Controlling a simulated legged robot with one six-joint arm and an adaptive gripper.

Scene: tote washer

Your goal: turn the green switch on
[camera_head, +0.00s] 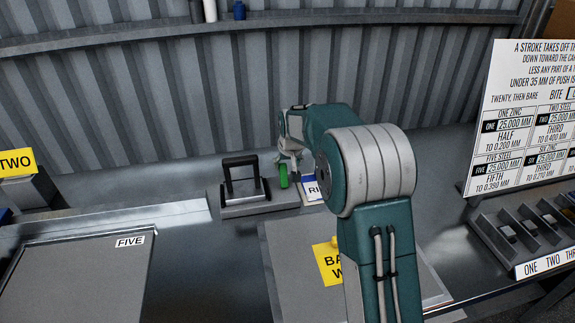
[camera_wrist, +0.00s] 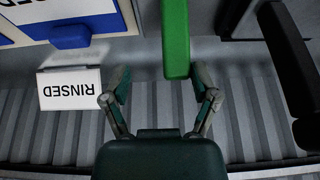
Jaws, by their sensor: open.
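The green switch (camera_head: 283,176) is a small upright green lever on a grey base, beside a black frame-shaped handle. In the wrist view the green lever (camera_wrist: 176,38) is a long bar reaching down from the top edge. My gripper (camera_wrist: 162,76) is open and empty. In the head view my gripper (camera_head: 289,155) is just above and beside the lever's top. I cannot tell whether it touches the lever, or which position the switch is in.
The black handle (camera_head: 242,177) stands close left of the lever; it also shows in the wrist view (camera_wrist: 288,68). A RINSED label (camera_wrist: 70,90) is on the other side, near a blue block (camera_wrist: 70,36). The corrugated wall (camera_head: 150,110) is behind. A rule board (camera_head: 525,120) stands right.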

